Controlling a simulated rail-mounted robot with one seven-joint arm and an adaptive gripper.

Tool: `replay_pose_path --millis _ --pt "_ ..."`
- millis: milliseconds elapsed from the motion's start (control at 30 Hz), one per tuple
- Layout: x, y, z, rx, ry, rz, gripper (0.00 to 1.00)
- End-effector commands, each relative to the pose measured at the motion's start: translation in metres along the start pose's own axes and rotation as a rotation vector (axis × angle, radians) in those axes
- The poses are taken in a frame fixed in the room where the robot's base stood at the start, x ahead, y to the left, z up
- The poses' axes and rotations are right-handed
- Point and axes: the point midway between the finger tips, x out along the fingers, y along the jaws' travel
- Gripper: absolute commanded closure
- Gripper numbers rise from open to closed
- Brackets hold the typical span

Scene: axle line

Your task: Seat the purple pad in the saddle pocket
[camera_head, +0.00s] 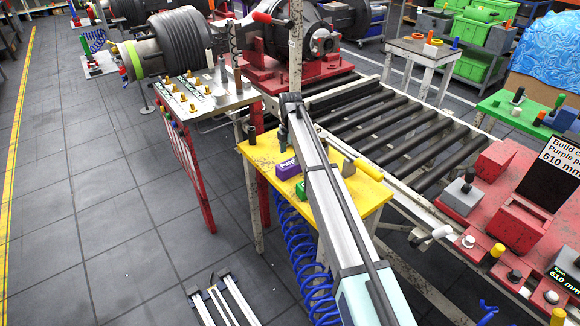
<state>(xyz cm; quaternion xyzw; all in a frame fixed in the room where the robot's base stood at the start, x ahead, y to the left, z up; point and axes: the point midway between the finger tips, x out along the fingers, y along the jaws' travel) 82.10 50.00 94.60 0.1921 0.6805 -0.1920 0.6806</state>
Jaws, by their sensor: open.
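On the red bench at the right are red blocks, one higher up (495,163) and a larger one (520,224). I cannot tell which of these, if any, holds the saddle pocket. My gripper's fingers cannot be made out in this view.
A roller conveyor (385,128) runs behind the yellow table. A dark sign (553,168) reading 610 mm stands on the red bench (455,212). A blue coiled hose (300,245) hangs below the table. Grey floor (90,220) at left is open.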

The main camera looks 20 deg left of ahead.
Motion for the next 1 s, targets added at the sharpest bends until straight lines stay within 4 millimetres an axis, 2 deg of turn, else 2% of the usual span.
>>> replay_pose_path --millis 267,600,833,867,1000 --pt "0.012 -0.001 -0.001 0.000 0.001 -0.002 0.19" --pt "0.051 -0.001 -0.002 0.000 0.001 -0.001 0.19" --pt "0.055 -0.001 -0.002 0.000 0.000 0.000 0.19" --pt "0.055 -0.001 -0.002 0.000 0.000 0.000 0.26" --pt "0.055 -0.001 -0.002 0.000 0.000 0.000 0.75"
